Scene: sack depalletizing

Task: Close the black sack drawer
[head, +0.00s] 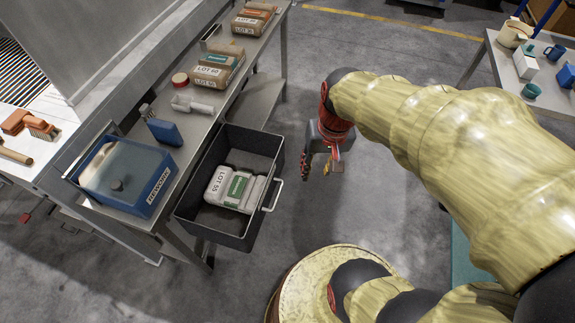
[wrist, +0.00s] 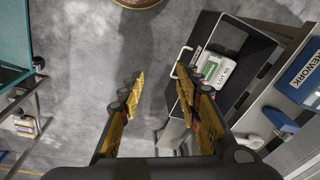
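The black drawer (head: 222,226) is pulled out from under the workbench, with its open top showing. A white sack labelled LOT 55 (head: 232,188) lies inside it. The drawer's pale bar handle (head: 274,195) is on its right side. My gripper (head: 318,168) hangs over the floor to the right of the drawer, apart from the handle. In the wrist view, my gripper (wrist: 158,88) has its fingers spread with nothing between them. The drawer (wrist: 255,50) and its handle (wrist: 181,62) show there, just beyond the right finger.
The workbench (head: 215,110) holds a blue REWORK bin (head: 127,178), a blue brush (head: 163,130), a scanner-like tool (head: 192,105) and several sacks. Another table (head: 487,55) with cups and boxes stands at the upper right.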

